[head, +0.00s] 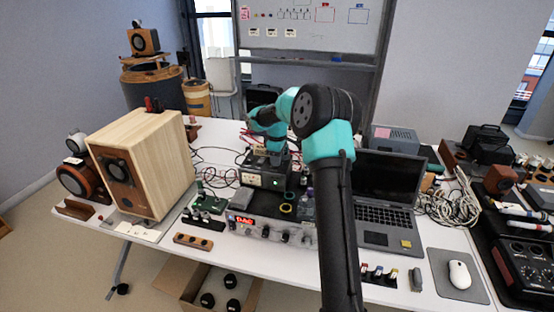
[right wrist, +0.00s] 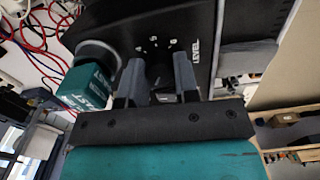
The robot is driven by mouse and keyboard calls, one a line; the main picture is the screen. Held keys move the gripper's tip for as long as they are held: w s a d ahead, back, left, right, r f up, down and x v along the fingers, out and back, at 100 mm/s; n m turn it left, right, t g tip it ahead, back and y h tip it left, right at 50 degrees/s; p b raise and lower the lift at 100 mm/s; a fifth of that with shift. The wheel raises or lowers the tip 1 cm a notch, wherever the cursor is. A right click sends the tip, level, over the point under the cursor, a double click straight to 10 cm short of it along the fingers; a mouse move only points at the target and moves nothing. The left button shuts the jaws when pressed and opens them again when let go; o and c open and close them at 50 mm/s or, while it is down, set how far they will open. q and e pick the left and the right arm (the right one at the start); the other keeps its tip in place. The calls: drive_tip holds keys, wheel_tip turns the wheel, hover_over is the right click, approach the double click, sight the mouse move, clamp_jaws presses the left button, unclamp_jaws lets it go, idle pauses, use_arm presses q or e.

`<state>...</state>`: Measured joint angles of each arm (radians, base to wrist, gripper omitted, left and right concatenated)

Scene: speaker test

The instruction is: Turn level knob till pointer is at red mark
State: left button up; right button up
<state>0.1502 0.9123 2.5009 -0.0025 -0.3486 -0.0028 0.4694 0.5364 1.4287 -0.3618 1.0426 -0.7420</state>
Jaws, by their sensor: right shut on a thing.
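The black box (head: 263,181) with a white front panel and a green light stands mid-table. My right gripper (head: 276,157) points down at its top, largely screened by my own arm. In the right wrist view, a dark panel (right wrist: 215,25) bears the word LEVEL and several small pale marks in an arc. My right gripper's two grey fingers (right wrist: 158,82) straddle the dark level knob (right wrist: 163,98) below those marks and are shut on it. The knob is mostly hidden and its pointer cannot be made out. I cannot pick out the red mark. My left gripper is not in view.
A wooden speaker (head: 150,160) stands to the left. A silver unit with a red display (head: 268,230) lies in front of the box. An open laptop (head: 387,195) is to the right. Red cables (head: 245,133) lie behind the box.

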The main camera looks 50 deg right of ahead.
drive_tip(key=shift+m, duration=0.5)
drive_tip(key=m, duration=0.3)
drive_tip(key=shift+m, duration=0.3)
drive_tip(key=m, duration=1.4)
drive_tip(key=shift+a+m, duration=0.1)
drive_tip(key=shift+m, duration=0.2)
drive_tip(key=o, duration=0.9)
drive_tip(key=shift+r, duration=0.1)
